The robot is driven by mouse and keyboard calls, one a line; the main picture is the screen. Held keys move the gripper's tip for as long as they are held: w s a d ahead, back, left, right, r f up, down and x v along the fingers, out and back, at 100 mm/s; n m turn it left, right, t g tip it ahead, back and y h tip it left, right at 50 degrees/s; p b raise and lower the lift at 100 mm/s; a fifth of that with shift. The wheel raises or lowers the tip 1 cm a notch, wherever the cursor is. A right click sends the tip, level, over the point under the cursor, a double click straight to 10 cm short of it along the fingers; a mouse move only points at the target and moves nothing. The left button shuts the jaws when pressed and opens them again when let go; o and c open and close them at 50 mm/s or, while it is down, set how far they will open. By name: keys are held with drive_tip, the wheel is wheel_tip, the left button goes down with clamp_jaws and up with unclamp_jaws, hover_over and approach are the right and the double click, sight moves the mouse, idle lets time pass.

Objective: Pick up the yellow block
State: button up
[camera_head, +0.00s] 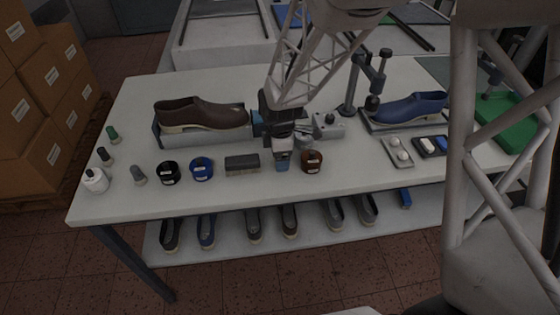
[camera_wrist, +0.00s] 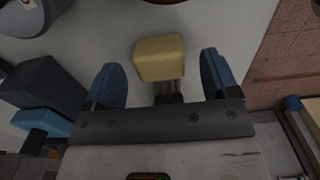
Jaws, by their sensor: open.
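The yellow block (camera_wrist: 159,58) shows in the wrist view on the pale table top, just ahead of and between my fingertips. My gripper (camera_wrist: 162,76) is open, with one blue finger to each side of the block and a visible gap on both sides. It holds nothing. In the head view my gripper (camera_head: 282,160) is low over the front middle of the table, between the dark brush-like block and the brown jar. I cannot make out the yellow block there; my gripper probably hides it.
A brown jar (camera_head: 311,161) stands close to my gripper's right, a dark brush-like block (camera_head: 242,164) to its left. Farther left are a blue jar (camera_head: 202,168) and a black jar (camera_head: 168,172). A brown shoe (camera_head: 201,114) lies behind on the left, a blue shoe (camera_head: 410,108) on the right.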

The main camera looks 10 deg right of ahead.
drive_tip(key=shift+f, duration=1.1)
drive_tip(key=shift+c, duration=0.2)
drive_tip(key=c, duration=1)
drive_tip(key=shift+c, duration=0.2)
drive_tip(key=shift+r, duration=0.2)
drive_tip(key=shift+r, duration=0.55)
wheel_tip(320, 180, up, 2)
drive_tip(key=s+d+r, duration=0.1)
drive_tip(key=s+d, duration=0.1)
drive_tip(key=s, duration=1.4)
drive_tip(key=shift+d+r, duration=0.2)
drive_tip(key=shift+r, duration=0.05)
